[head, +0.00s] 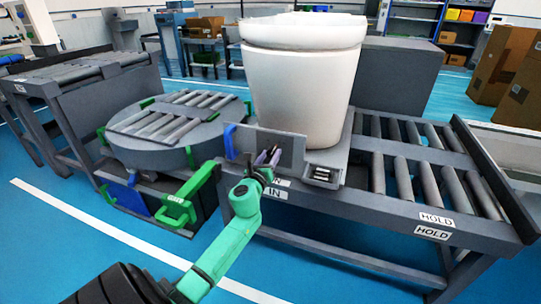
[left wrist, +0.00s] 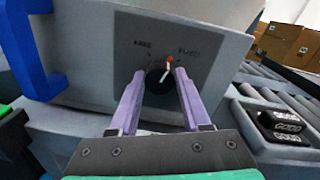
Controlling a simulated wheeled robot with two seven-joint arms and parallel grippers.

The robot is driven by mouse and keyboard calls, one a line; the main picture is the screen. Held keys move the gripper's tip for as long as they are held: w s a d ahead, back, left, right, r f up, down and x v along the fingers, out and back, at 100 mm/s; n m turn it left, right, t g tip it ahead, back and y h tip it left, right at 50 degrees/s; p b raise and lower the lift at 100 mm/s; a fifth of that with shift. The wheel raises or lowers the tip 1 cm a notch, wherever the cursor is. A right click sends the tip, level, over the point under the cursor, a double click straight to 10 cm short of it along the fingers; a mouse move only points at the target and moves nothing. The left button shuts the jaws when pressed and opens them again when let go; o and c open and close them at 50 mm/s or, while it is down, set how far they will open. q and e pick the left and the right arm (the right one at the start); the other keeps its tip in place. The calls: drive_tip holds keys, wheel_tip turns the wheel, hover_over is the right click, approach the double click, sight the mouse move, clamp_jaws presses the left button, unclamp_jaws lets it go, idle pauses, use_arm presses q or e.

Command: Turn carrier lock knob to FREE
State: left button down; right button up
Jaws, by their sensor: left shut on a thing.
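The carrier lock knob (left wrist: 158,88) is black with a white pointer and an orange tip, on a grey plate (left wrist: 127,64) on the carrier's side. The pointer leans up and slightly right, between a label at upper left that seems to read FREE and a blurred label at upper right. My left gripper (left wrist: 160,73) is shut on the knob, with one purple finger on each side. My right gripper is not in view.
A blue handle (head: 230,141) stands just left of the plate. A round roller turntable (head: 175,130) with green brackets is at left. A roller conveyor (head: 410,165) marked HOLD runs right.

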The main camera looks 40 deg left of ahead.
use_arm(q)
drive_tip(key=n, duration=0.2)
drive_tip(key=shift+a+n, duration=0.1)
drive_tip(key=shift+n, duration=0.3)
drive_tip(key=n+p, duration=0.1)
drive_tip(key=n, duration=0.5)
drive_tip(key=shift+a+n+h+p, duration=0.1)
drive_tip(key=shift+n+h+p, duration=0.2)
drive_tip(key=shift+n, duration=0.7)
drive_tip(key=shift+f+n, duration=0.1)
drive_tip(key=shift+n, duration=0.2)
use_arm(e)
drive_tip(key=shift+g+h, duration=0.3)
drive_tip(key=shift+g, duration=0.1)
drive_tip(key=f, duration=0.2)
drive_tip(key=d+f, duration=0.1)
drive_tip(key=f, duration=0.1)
use_arm(q)
drive_tip(key=shift+s, duration=0.1)
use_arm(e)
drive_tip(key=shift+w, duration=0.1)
use_arm(q)
drive_tip(key=shift+c, duration=1.8)
unclamp_jaws()
